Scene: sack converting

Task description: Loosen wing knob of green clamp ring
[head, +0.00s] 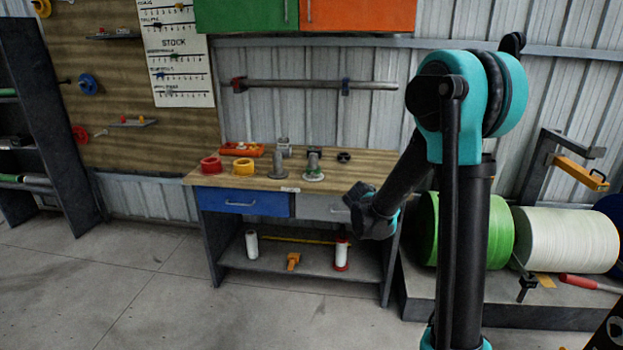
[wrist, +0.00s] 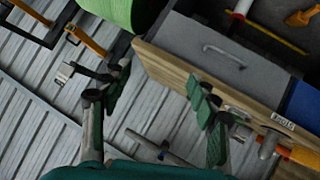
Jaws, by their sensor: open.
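On the workbench in the head view, a grey upright fitting (head: 314,165) stands on a round base. A small greenish part shows near its top; I cannot clearly make out a clamp ring or its wing knob. My gripper (head: 368,212) hangs in front of the bench's right end in the head view, apart from the fitting. In the wrist view my gripper (wrist: 160,92) has its two fingers wide apart with nothing between them. The bench fittings (wrist: 240,130) show beside the right finger, partly hidden by it.
The workbench (head: 375,163) also bears a red ring (head: 210,166), a yellow ring (head: 243,167), another grey fitting (head: 277,165) and a black knob-like part (head: 344,157). A wall rail (head: 300,84) runs behind. Green (head: 425,228) and white (head: 565,240) rolls stand right. Floor at front left is clear.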

